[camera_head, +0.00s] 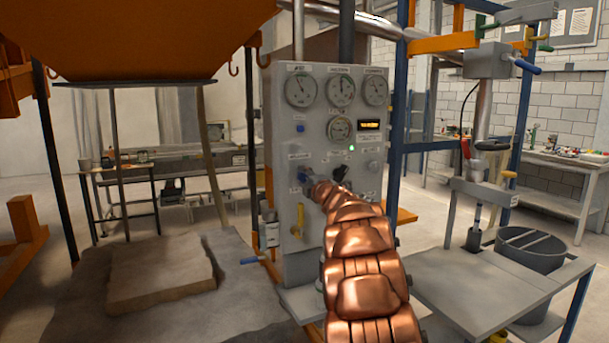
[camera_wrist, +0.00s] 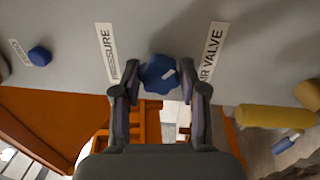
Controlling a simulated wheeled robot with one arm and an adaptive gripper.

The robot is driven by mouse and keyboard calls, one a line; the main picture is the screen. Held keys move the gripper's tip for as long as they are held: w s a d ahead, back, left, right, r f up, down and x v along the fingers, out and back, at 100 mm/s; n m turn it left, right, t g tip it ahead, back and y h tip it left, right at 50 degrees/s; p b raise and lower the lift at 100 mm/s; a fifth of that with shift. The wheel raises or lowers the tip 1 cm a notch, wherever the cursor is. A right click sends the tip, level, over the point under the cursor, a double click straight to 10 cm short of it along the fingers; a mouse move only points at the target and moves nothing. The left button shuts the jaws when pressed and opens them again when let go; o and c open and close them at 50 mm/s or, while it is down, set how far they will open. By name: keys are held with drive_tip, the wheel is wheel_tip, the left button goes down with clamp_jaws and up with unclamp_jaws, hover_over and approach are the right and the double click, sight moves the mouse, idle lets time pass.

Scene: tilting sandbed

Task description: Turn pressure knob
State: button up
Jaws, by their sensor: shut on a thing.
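The pressure knob (camera_wrist: 159,74) is a blue, lobed knob on the grey panel. It sits between a PRESSURE label (camera_wrist: 106,54) and an AIR VALVE label (camera_wrist: 211,52) in the wrist view. My gripper (camera_wrist: 161,92) has one finger on each side of it and is shut on it. In the head view my copper-coloured arm reaches up to the lower left part of the control panel (camera_head: 283,100). There the arm's end covers much of the knob and the fingers.
A yellow lever (camera_head: 298,219) hangs just below the knob; it also shows in the wrist view (camera_wrist: 275,119). A smaller blue knob (camera_wrist: 39,56) is at left. Gauges (camera_head: 340,90) top the panel. A grey table (camera_head: 490,290) stands at right, a sand bed (camera_head: 160,275) at left.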

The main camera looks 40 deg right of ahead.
drive_tip(key=shift+m+p, duration=0.5)
drive_tip(key=shift+m, duration=0.7)
drive_tip(key=o, duration=1.1)
drive_tip(key=shift+o, duration=0.2)
drive_tip(key=v, duration=1.2)
drive_tip(key=shift+w+a+h, duration=0.1)
drive_tip(key=shift+a+h, duration=0.05)
drive_tip(key=shift+h, duration=0.15)
